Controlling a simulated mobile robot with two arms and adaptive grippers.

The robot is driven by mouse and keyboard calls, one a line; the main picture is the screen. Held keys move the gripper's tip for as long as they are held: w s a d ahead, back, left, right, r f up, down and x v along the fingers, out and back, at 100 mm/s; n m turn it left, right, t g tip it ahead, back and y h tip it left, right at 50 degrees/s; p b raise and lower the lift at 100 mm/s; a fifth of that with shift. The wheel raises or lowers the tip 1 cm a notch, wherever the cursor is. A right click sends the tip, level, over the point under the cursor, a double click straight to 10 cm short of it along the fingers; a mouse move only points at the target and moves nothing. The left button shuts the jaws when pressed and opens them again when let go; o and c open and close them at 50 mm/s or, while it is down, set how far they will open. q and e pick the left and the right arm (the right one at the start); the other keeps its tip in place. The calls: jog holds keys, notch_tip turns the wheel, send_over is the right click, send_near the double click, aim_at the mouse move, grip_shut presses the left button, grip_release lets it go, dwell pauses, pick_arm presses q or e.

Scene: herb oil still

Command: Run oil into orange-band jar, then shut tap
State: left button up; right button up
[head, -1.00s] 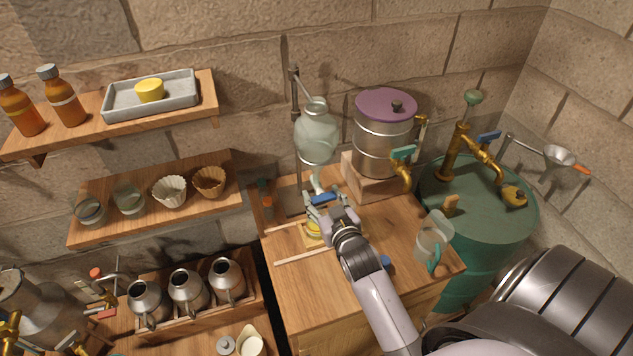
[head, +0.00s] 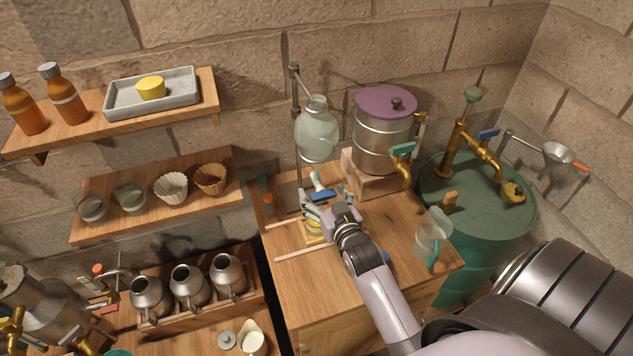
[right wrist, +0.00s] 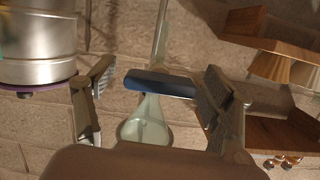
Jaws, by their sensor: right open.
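A pale-green glass vessel (head: 317,135) hangs from a metal stand, with a blue tap handle (head: 322,195) on its stem below. My right gripper (head: 327,208) is at this tap. In the right wrist view, its spread fingers (right wrist: 158,90) stand on either side of the blue handle (right wrist: 150,82), with a gap at the left finger; contact at the right finger is unclear. A yellowish item (head: 312,231) is partly hidden under my gripper; I cannot tell whether it is the jar. No orange band is clearly readable. My left gripper is not in view.
A steel drum with a purple lid (head: 386,103) and teal tap stands right of the vessel. A glass jug (head: 433,235) stands near the right edge of the wooden table (head: 325,290). A green barrel (head: 478,215) is beyond. The table front is clear.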

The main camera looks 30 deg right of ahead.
jog(key=v, duration=1.2)
